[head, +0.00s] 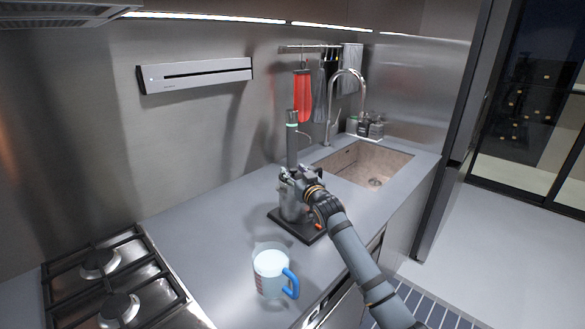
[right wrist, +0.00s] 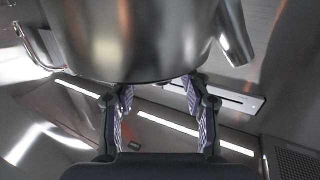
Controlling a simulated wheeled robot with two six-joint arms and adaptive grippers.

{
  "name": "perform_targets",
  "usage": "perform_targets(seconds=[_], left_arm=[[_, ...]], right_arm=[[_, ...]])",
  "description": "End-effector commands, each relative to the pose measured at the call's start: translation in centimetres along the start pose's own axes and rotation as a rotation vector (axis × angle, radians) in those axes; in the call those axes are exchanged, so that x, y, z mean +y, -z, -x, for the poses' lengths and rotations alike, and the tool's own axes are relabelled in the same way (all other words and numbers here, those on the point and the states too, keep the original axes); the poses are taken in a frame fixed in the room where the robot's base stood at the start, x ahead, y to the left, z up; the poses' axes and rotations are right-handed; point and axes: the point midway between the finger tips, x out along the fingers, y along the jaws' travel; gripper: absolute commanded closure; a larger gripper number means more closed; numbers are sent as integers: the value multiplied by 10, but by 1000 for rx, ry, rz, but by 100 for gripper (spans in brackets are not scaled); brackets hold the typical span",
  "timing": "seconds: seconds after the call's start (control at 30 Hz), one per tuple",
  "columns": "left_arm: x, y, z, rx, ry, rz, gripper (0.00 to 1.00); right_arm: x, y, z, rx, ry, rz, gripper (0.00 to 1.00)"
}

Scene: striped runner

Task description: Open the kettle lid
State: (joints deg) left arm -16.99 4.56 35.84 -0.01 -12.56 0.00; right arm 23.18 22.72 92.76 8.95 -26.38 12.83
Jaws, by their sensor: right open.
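The metal kettle (head: 291,208) stands on a dark square base on the counter in the head view. My right gripper (head: 298,177) is at the kettle's top, on the near right side, and covers much of it. In the right wrist view the shiny kettle body (right wrist: 135,40) fills the upper middle, with what looks like its spout (right wrist: 234,32) at the right. The two fingers of my right gripper (right wrist: 160,105) stand apart there, with nothing gripped between them. I cannot make out the lid or whether the fingers touch the kettle. My left gripper is not in view.
A measuring jug (head: 268,272) with a blue handle stands in front of the kettle. A tall dark cylinder (head: 292,140) with a green ring rises behind it. The sink (head: 366,162) is to the right, the gas hob (head: 110,285) at left. Counter between hob and kettle is clear.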

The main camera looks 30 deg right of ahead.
Motion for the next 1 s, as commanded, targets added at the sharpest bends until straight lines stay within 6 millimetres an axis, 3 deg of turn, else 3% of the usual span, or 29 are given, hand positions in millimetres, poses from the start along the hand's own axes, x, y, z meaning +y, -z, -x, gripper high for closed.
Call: perform_targets(seconds=[0.03,0.13,0.43,0.77,1.0], left_arm=[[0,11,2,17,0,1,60],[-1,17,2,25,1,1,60],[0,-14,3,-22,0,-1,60],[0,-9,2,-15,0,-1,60],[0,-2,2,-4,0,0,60]], right_arm=[[0,1,-6,0,0,-2,52],[0,1,-14,0,0,-1,52],[0,-1,-16,-1,1,0,52],[0,-1,-16,-1,0,0,97],[0,-1,-16,-1,0,0,100]])
